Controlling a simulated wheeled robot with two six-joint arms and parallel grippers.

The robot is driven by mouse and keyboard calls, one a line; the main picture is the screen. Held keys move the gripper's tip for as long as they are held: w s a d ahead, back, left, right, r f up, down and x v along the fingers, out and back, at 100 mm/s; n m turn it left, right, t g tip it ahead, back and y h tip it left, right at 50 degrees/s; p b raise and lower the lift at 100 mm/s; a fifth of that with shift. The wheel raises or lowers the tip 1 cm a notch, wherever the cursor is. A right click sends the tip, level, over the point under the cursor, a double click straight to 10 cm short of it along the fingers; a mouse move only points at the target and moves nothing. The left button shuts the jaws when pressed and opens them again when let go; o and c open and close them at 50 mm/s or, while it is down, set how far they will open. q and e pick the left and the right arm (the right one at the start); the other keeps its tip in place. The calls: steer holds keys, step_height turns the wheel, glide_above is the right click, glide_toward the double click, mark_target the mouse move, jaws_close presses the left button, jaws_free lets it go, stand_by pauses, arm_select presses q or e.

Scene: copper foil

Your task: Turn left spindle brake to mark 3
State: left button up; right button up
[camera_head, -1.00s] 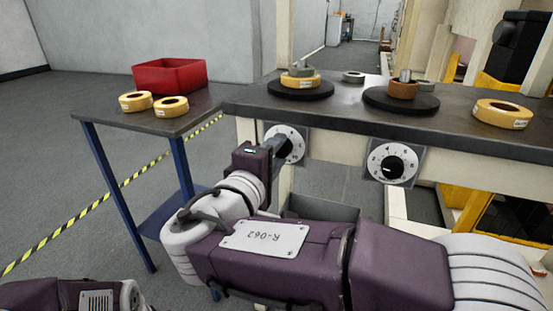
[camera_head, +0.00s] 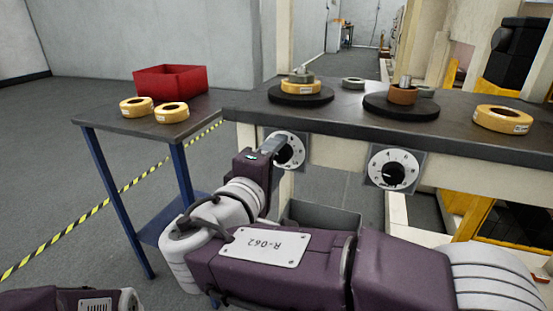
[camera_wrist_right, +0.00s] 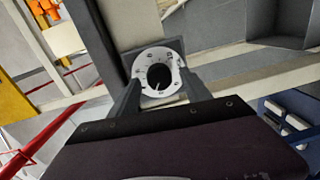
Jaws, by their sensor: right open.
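The left spindle brake is a round white dial with a black knob (camera_head: 284,151) on the front of the bench, partly hidden by my right gripper. My right gripper (camera_head: 275,146) is at this dial. In the right wrist view the dial (camera_wrist_right: 157,59) and its dark knob (camera_wrist_right: 160,76) show between the two fingers of my right gripper (camera_wrist_right: 160,88), which are apart on either side of it. I cannot tell which mark the knob points to. The left spindle (camera_head: 300,92) above carries a yellow ring on a black disc. My left gripper is not in view.
A second dial (camera_head: 393,169) is on the bench front to the right. The bench top (camera_head: 345,112) holds another black disc (camera_head: 402,106) with a copper roll and a yellow ring (camera_head: 503,118). A side table holds a red bin (camera_head: 171,80) and two yellow rings. A grey bin (camera_head: 322,217) is below.

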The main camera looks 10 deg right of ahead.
steer(key=p+v, duration=0.4)
steer(key=v, duration=0.5)
